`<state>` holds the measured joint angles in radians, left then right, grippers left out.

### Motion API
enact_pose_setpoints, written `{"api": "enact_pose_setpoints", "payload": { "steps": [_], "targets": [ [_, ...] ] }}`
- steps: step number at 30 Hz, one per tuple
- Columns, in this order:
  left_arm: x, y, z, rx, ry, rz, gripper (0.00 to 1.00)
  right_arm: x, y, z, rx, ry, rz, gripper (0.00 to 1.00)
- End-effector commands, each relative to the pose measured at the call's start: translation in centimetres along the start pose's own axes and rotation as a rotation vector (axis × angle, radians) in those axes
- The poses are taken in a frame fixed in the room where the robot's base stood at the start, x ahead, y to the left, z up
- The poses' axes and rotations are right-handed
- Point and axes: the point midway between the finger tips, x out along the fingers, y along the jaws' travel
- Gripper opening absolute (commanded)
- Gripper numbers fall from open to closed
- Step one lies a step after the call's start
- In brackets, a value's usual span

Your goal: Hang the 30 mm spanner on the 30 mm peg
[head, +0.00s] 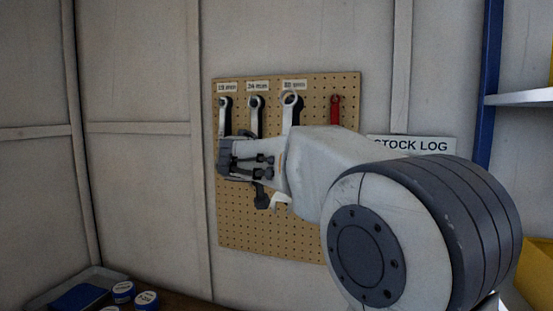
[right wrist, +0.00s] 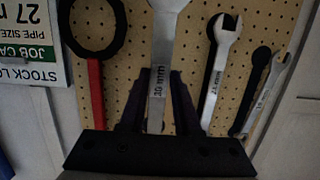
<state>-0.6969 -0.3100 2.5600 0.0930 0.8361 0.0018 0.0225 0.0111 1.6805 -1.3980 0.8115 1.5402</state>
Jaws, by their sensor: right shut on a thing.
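The 30 mm spanner (head: 287,117) stands upright at the pegboard (head: 235,215), its ring end up under the third label (head: 294,85). The peg itself is too small to make out, so I cannot tell whether the ring is around it. My right gripper (right wrist: 158,82) is shut on the spanner's handle, marked 30 mm (right wrist: 160,60), in the right wrist view. In the head view my right arm hides the middle of the handle; a pale open jaw (head: 280,202) shows below. My left gripper is in neither view.
The 24 mm spanner (head: 256,108) and the smallest spanner (head: 223,110) hang to the left. A red-handled tool (head: 335,108) hangs to the right, beside the stock log sign (head: 413,145). A tray (head: 65,288) and several round tins (head: 146,300) lie low at left.

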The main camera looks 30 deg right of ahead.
Motion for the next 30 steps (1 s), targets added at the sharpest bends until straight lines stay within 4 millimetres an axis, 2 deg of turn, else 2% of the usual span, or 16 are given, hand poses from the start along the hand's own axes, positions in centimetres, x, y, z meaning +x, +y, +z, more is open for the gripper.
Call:
{"api": "enact_pose_setpoints", "payload": {
  "steps": [7, 9, 18, 30],
  "targets": [
    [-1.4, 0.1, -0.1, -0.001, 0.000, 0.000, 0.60, 1.4, 0.1, -0.6, 0.000, 0.002, 0.001, 0.00],
    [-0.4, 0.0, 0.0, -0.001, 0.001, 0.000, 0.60, 1.8, 0.1, 0.0, 0.003, 0.003, 0.001, 0.00],
    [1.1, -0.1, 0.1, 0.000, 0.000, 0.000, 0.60, 2.7, 0.1, 0.2, 0.002, 0.004, 0.000, 0.00],
    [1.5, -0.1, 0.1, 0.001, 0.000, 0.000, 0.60, 2.8, 0.1, 0.1, 0.001, 0.003, 0.000, 0.00]
  ]
}}
